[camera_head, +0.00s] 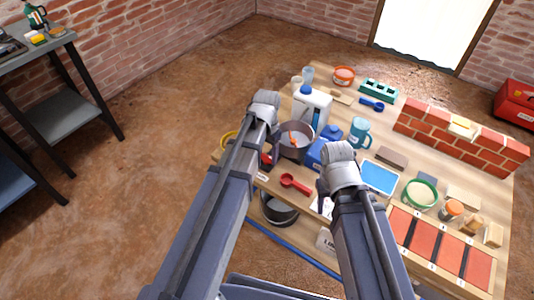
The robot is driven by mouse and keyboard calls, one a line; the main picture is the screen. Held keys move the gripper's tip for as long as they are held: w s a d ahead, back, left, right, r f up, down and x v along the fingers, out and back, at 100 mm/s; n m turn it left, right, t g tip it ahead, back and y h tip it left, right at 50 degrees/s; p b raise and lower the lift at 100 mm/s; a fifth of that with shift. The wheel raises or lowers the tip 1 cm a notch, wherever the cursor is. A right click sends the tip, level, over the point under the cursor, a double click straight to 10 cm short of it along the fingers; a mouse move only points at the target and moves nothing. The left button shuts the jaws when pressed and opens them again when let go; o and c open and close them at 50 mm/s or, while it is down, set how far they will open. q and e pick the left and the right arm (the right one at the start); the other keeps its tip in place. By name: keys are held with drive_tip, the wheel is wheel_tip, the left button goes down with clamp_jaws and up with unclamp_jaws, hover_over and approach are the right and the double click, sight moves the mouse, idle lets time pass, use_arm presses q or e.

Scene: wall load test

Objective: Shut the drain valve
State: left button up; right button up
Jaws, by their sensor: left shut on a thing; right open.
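No drain valve can be made out for certain. My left gripper (271,152) is at the table's near left edge, beside the grey pot (297,151), and is mostly hidden by its own arm. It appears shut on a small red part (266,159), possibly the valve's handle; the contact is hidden. My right gripper (322,189) is open near the front edge, right of a red scoop (294,184), and partly hidden by its arm. A blue container (318,153) stands between the two arms.
The wooden table (340,110) is crowded: a white jug (310,107), a blue mug (359,132), a blue tray (379,177), a brick wall (460,137) and red panels (440,248). A dark bucket (280,209) sits below. Open floor lies left.

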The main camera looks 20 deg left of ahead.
sight(267, 156)
use_arm(q)
drive_tip(key=o, duration=1.4)
drive_tip(key=shift+c, duration=0.2)
wheel_tip(267, 156, up, 8)
drive_tip(key=p, duration=0.8)
drive_tip(key=shift+f, duration=0.1)
use_arm(e)
wheel_tip(267, 156, up, 8)
drive_tip(key=shift+f, duration=0.1)
use_arm(q)
drive_tip(key=s+d+y, duration=0.1)
drive_tip(key=s+d, duration=0.9)
drive_tip(key=s, duration=0.5)
wheel_tip(267, 156, up, 14)
drive_tip(key=p, duration=1.3)
drive_tip(key=shift+w+d, duration=0.2)
use_arm(e)
wheel_tip(267, 156, up, 14)
drive_tip(key=shift+f, duration=0.15)
